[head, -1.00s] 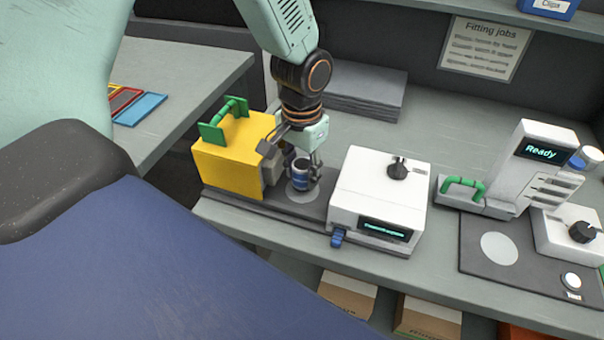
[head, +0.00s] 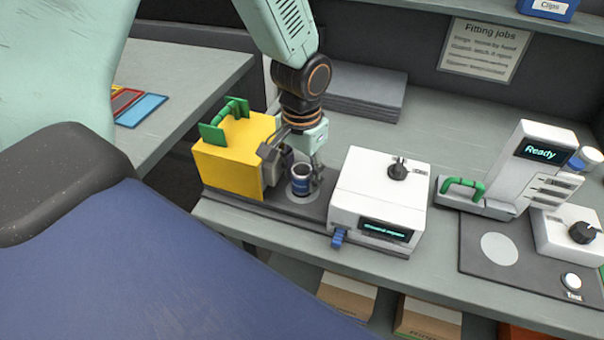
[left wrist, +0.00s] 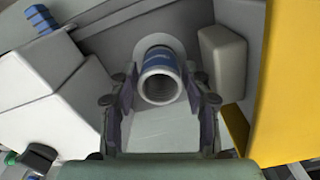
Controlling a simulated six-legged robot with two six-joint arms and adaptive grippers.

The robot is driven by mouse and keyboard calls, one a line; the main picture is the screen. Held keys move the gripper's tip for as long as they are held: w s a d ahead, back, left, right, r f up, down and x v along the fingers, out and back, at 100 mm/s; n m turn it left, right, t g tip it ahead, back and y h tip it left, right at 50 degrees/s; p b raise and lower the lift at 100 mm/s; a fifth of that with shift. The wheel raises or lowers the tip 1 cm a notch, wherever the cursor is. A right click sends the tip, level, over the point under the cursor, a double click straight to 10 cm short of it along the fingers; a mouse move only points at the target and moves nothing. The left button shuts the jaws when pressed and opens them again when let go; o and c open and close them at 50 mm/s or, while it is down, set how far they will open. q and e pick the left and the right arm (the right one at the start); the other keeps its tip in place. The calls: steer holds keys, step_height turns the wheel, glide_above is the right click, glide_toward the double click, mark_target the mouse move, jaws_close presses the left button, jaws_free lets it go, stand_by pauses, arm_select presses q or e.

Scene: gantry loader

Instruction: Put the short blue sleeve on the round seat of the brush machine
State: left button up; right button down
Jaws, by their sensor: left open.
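The short blue sleeve (head: 300,180), a blue band with a metal rim and open bore, stands upright on the round seat (head: 304,195) of the brush machine. The seat is a light grey disc on the dark base between the yellow block (head: 232,160) and the white box (head: 378,190). In the left wrist view the sleeve (left wrist: 160,76) sits on the pale seat, apart from both fingers. My right gripper is not in view.
The yellow block has a green handle (head: 226,113). The white box has a dark knob (head: 398,168) and a blue lever (head: 338,238). A second machine (head: 540,165) reading "Ready" stands right. Grey sheets (head: 365,92) lie behind. The bench between them is clear.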

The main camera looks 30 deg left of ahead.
arm_select(q)
step_height(320, 180, up, 12)
steer(key=p, duration=0.1)
steer(key=shift+f+p, duration=0.25)
steer(key=shift+p, duration=0.1)
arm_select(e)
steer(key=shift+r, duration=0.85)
arm_select(q)
steer(key=shift+f, duration=0.1)
